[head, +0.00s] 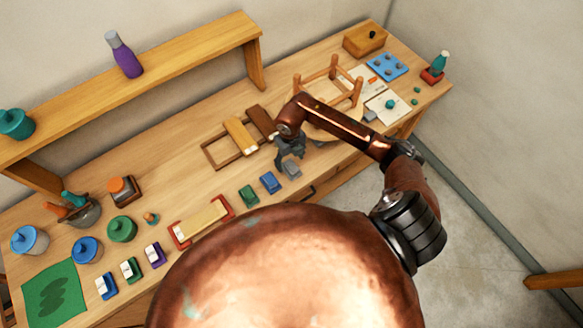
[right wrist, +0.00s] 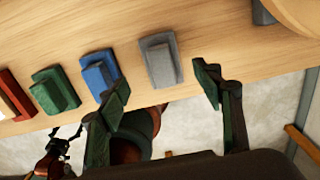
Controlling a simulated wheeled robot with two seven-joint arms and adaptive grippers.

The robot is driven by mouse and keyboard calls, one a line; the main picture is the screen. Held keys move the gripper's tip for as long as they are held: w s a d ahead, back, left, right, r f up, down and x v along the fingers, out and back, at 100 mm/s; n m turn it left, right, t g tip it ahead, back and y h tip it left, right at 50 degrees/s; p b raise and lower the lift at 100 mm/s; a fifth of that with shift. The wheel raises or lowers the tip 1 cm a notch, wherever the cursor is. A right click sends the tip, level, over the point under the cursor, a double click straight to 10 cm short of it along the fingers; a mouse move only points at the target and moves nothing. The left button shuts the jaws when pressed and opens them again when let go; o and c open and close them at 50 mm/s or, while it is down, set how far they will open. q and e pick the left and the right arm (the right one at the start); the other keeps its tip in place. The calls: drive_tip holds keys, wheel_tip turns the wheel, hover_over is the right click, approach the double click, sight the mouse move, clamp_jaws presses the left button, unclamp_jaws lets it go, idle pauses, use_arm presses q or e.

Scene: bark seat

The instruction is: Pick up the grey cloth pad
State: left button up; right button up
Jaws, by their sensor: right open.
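The grey cloth pad (head: 291,169) lies on the workbench near its front edge, just right of the blue pad. In the right wrist view the grey pad (right wrist: 160,62) is a small block with a raised upper part, lying flat. My right gripper (head: 283,160) hangs over the bench by the pad and partly covers it in the head view. In the right wrist view my right gripper (right wrist: 160,84) is open and empty, its fingertips apart, with the pad ahead between their directions. My left gripper does not show in the head view.
A blue pad (head: 270,182) and a green pad (head: 248,195) lie left of the grey one. A wooden stool frame (head: 330,88) and a round wooden seat stand behind right. Another small grey piece (head: 370,115) lies farther right. The bench edge (right wrist: 200,84) is close.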

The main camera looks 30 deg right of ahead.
sight(291, 165)
drive_tip(key=f+p, duration=0.1)
drive_tip(key=f, duration=0.3)
drive_tip(key=shift+d+f, duration=0.2)
drive_tip(key=shift+f, duration=0.3)
drive_tip(key=shift+c, duration=0.3)
drive_tip(key=c, duration=1.2)
drive_tip(key=shift+r, duration=0.1)
